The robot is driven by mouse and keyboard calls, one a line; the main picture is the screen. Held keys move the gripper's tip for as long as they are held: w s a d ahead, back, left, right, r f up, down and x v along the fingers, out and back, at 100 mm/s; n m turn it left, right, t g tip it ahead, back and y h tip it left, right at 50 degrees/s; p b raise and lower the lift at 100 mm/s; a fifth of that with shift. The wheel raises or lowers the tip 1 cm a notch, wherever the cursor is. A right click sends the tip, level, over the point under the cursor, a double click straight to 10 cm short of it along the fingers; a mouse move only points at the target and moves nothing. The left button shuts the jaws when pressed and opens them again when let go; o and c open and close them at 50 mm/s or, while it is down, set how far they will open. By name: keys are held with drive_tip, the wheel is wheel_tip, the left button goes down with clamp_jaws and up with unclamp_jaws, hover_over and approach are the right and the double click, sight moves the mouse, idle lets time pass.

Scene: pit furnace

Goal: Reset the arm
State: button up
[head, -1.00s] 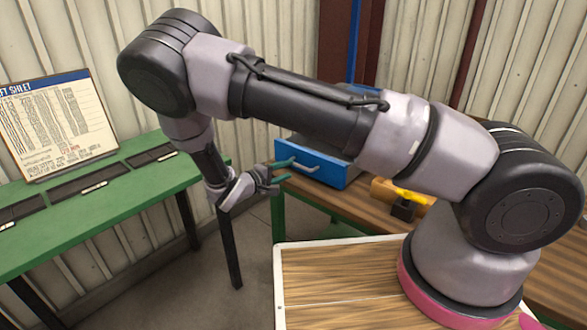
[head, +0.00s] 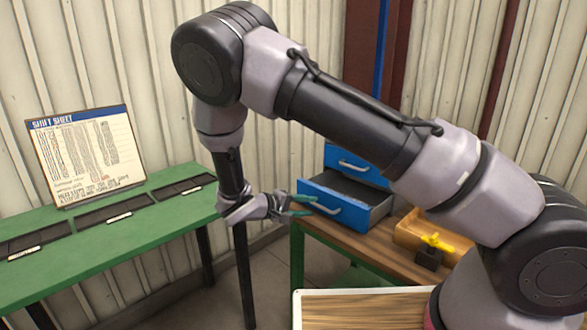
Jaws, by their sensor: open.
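My gripper (head: 303,204) is at the end of my bent arm, near the middle of the head view. My upper arm hides part of the cabinet's right side.
A green bench (head: 120,232) on the left holds labelled dark trays (head: 115,207) and a shift sheet board (head: 88,155). A wooden workbench (head: 345,238) carries the cabinet, a wooden box (head: 415,232) and a yellow-topped dark object (head: 430,252). Floor shows between the benches.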

drive_tip(key=s+d+r+m+g+y, duration=0.3)
drive_tip(key=d+r+m+g+y, duration=0.1)
drive_tip(key=d+r, duration=0.5)
drive_tip(key=s+d+r+m+g+y, duration=0.35)
drive_tip(key=d+r, duration=0.25)
drive_tip(key=r, duration=0.6)
drive_tip(key=s+d+r+m+t+y, duration=0.2)
drive_tip(key=s+d+r+t+y, duration=0.1)
drive_tip(key=s+r, duration=0.3)
drive_tip(key=s+d+r+m+t+y, duration=0.1)
drive_tip(key=s+d+r+t+y, duration=0.1)
drive_tip(key=s+r, duration=0.4)
wheel_tip(320, 180, up, 3)
drive_tip(key=shift+s+d+r+m+t+y, duration=0.2)
drive_tip(key=shift+s+d+m+t+y, duration=0.2)
drive_tip(key=shift+t, duration=0.35)
drive_tip(key=shift+w, duration=0.1)
drive_tip(key=shift+o, duration=0.6)
drive_tip(key=shift+w, duration=0.1)
